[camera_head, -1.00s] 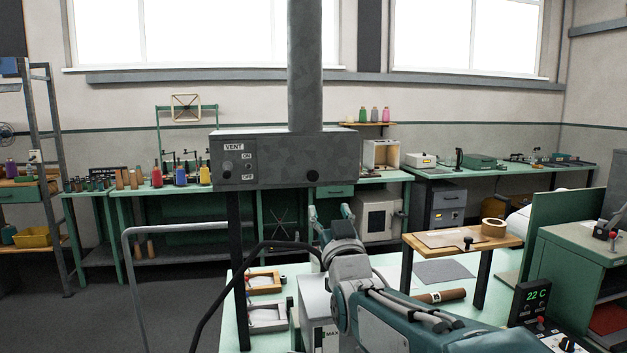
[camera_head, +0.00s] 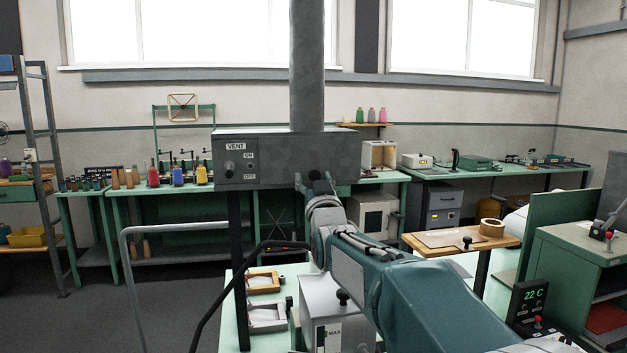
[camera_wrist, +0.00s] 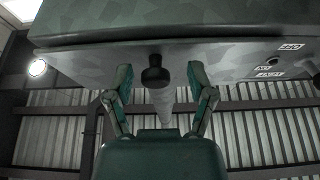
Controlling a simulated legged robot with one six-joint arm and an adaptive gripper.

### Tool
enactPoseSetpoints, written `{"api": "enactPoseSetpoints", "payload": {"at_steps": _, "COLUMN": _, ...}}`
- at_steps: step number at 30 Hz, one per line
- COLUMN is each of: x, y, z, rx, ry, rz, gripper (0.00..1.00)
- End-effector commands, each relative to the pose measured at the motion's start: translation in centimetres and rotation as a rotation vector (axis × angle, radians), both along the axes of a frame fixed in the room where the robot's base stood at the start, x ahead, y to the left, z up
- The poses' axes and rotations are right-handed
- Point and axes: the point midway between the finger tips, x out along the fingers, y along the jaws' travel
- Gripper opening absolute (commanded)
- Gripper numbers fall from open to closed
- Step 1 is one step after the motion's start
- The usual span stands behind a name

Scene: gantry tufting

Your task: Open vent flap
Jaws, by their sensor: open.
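A grey box marked VENT (camera_head: 275,158) hangs under a thick grey pipe, with ON and OFF labels and a dark switch knob on its left half. A round black knob (camera_wrist: 155,73) is on the box near its lower edge; in the head view my gripper (camera_head: 315,183) partly covers it. In the wrist view the box (camera_wrist: 222,62) appears upside down, and my gripper (camera_wrist: 163,82) is open with one finger on each side of the black knob. Gaps show between both fingers and the knob. I cannot make out the flap's seam.
A dark post (camera_head: 240,255) stands below the box's left end. A curved grey rail (camera_head: 130,280) is left of it. A white box marked MAX (camera_head: 335,320) and two small trays are below my arm. A wooden stand (camera_head: 455,243) with a tape roll is to the right.

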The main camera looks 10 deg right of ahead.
Motion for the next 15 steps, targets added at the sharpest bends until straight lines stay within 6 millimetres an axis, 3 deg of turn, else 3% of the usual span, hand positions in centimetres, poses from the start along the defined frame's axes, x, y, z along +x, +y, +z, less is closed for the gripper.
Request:
{"api": "enactPoseSetpoints", "payload": {"at_steps": 3, "x": -0.02, "y": -0.02, "z": 0.0, "rx": 0.0, "ry": 0.0, "rz": 0.0, "gripper": 0.7}}
{"api": "enactPoseSetpoints", "payload": {"at_steps": 4, "x": -0.04, "y": -0.06, "z": 0.03, "rx": 0.0, "ry": 0.0, "rz": 0.0, "gripper": 0.66}}
{"api": "enactPoseSetpoints", "payload": {"at_steps": 8, "x": -0.05, "y": -0.15, "z": 0.02, "rx": 0.001, "ry": 0.0, "rz": -0.001, "gripper": 0.08}}
{"api": "enactPoseSetpoints", "payload": {"at_steps": 9, "x": -0.05, "y": -0.13, "z": 0.02, "rx": 0.001, "ry": 0.0, "rz": -0.001, "gripper": 0.0}}
{"api": "enactPoseSetpoints", "payload": {"at_steps": 15, "x": -0.06, "y": -0.04, "z": 0.03, "rx": 0.0, "ry": 0.0, "rz": -0.001, "gripper": 0.0}}
